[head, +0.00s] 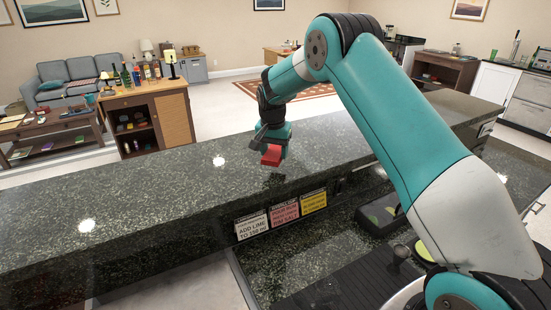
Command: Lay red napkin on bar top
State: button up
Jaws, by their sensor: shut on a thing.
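The red napkin (271,155) looks like a small, flat-faced red block. My gripper (273,148) points down and is shut on it; the fingers are small and partly hidden by the wrist. The napkin is over the dark speckled granite bar top (130,208), near its front edge. A dark reflection shows below it on the polished stone, and it seems to be a little above the surface. The exact gap is hard to tell.
The raised bar top is bare to the left. Signs (284,212) hang on its front face. Below is a lower counter with a black ribbed mat (350,292) and a dark tray (381,216). A wooden cabinet with bottles (148,118) stands beyond the bar.

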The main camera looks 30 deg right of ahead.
aim_at(275, 171)
notch_tip(275, 171, down, 4)
jog(key=shift+f+p, duration=0.1)
jog(key=shift+p, duration=0.75)
jog(key=shift+d+f, duration=0.1)
jog(key=shift+f, duration=0.2)
jog(key=shift+f, duration=0.2)
jog(key=o, duration=0.9)
jog(key=shift+r, duration=0.1)
